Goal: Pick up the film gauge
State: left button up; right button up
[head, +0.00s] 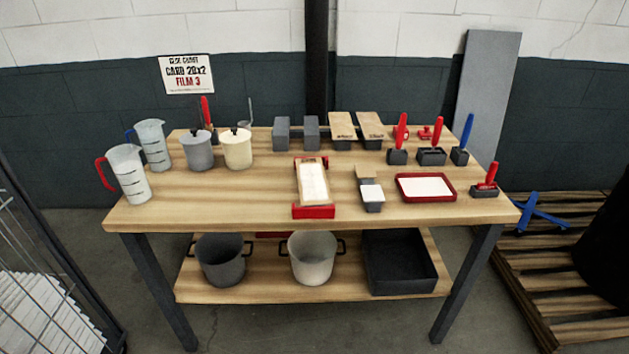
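I cannot tell for sure which item is the film gauge. Several small handled tools stand in dark holders at the right of the table. A red-handled tool (402,122) stands in a dark block (397,157) and another red-handled tool (437,127) is at a wider holder (431,156). A blue-handled tool (467,130) stands in a block at the right edge. A low red tool (490,173) sits in a dark holder (484,191) at the front right corner. A small red piece (425,133) lies behind them. Neither gripper is in view.
The wooden table (240,205) also holds a red-ended fixture (313,185), a red-rimmed tray (425,187), lidded pots (237,150), measuring jugs (130,175) and grey blocks (281,134). Pots and a black bin (400,265) are on the lower shelf.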

aim_at(493, 168)
jog(key=i+l, duration=0.15)
jog(key=l, duration=0.2)
jog(key=i+l, duration=0.1)
jog(key=l, duration=0.25)
jog(key=i+l, duration=0.15)
jog(key=l, duration=0.2)
jog(key=i+l, duration=0.1)
jog(key=l, duration=0.25)
jog(key=i+l, duration=0.15)
jog(key=l, duration=0.2)
jog(key=l+z, duration=0.05)
